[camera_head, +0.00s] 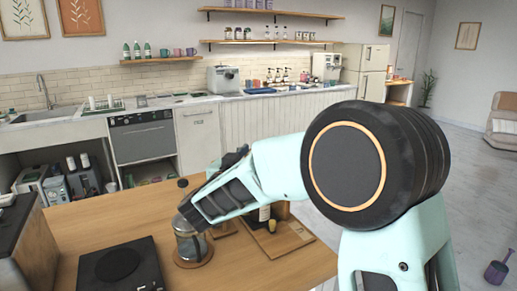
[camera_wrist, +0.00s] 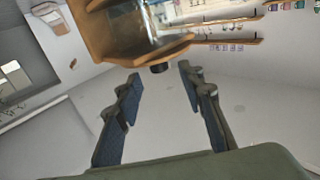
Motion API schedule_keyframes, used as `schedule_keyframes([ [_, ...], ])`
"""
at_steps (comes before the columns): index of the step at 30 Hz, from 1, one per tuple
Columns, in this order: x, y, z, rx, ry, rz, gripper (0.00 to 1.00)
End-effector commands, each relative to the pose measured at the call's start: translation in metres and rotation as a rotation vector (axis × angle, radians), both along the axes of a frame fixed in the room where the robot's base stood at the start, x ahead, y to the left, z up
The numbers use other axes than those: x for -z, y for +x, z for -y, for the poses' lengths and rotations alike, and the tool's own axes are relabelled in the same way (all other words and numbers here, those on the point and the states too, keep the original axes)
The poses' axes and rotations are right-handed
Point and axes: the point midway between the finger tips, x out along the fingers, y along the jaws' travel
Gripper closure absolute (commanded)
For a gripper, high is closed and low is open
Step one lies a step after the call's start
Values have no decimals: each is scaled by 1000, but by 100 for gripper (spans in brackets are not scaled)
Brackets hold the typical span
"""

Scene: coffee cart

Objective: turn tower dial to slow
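In the wrist view, a brown wooden frame (camera_wrist: 112,45) with glass in it fills the top middle; it looks like the tower. A small dark round knob (camera_wrist: 159,68), possibly its dial, sticks out at its lower edge. My gripper (camera_wrist: 160,76) is open, with its two dark fingers apart and the knob showing between their tips. I cannot tell whether either finger touches it. No slow marking is readable.
On the wooden counter (camera_head: 95,222), a glass pot (camera_head: 185,242) on a round wooden coaster stands close to my wrist. A black square plate (camera_head: 120,268) lies front left, with a dark boxy appliance (camera_head: 35,245) beside it.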

Motion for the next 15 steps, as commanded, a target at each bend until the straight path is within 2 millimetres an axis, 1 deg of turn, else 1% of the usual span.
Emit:
schedule_keyframes([
  [1,-1,-12,-4,-4,-1,1,64],
  [6,0,-44,-12,-3,-1,1,64],
  [10,0,-59,-16,-1,0,1,64],
  [15,0,-67,-17,0,0,1,64],
])
